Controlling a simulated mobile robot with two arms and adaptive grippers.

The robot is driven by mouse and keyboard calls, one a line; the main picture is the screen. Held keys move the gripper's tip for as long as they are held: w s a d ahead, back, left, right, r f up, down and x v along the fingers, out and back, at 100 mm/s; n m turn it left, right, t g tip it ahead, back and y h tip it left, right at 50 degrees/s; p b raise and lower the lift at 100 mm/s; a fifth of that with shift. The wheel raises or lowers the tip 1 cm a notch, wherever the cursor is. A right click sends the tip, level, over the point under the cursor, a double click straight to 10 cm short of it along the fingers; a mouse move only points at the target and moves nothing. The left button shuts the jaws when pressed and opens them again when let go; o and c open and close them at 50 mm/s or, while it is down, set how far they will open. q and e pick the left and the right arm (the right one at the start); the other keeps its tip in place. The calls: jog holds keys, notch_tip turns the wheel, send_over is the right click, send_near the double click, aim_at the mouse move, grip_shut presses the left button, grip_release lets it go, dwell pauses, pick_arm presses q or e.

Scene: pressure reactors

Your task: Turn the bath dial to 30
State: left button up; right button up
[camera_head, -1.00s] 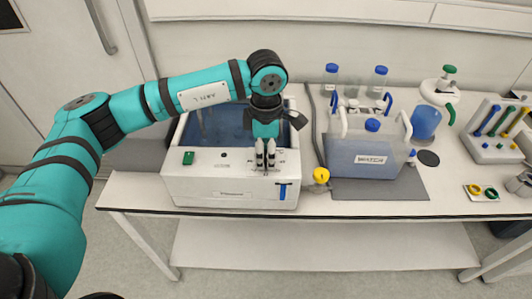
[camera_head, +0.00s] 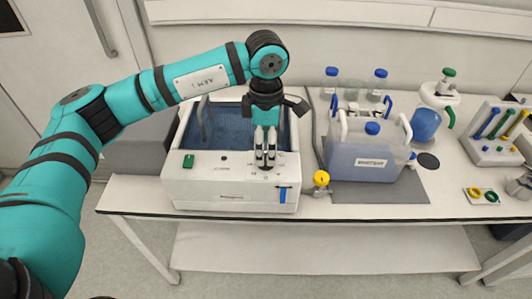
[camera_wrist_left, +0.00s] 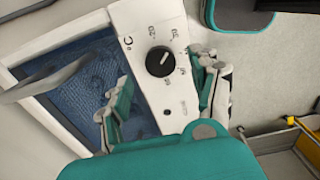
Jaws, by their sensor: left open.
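The bath dial (camera_wrist_left: 160,61) is a round black knob on the white front panel of the water bath (camera_head: 225,190). A small light mark on it points toward the upper right in the left wrist view. The printed numbers around it are too small to read surely. My left gripper (camera_head: 265,160) points down over the panel in the head view, where its fingers largely hide the dial. In the left wrist view the fingers of my left gripper (camera_wrist_left: 164,72) are apart, one on each side of the dial. I cannot tell whether they touch it. My right gripper is not in view.
A green switch (camera_head: 188,161) and a blue lever (camera_head: 283,194) are on the bath's front. A yellow-topped valve (camera_head: 321,178) stands beside it. A blue liquid tank (camera_head: 362,158) and bottles stand to the right. The bench edge runs close along the bath's front.

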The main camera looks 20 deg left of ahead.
aim_at(266, 159)
pick_arm(q)
notch_tip(266, 159, up, 8)
jog(key=shift+s+f, duration=0.1)
jog(key=shift+f, duration=0.05)
dwell(0.6)
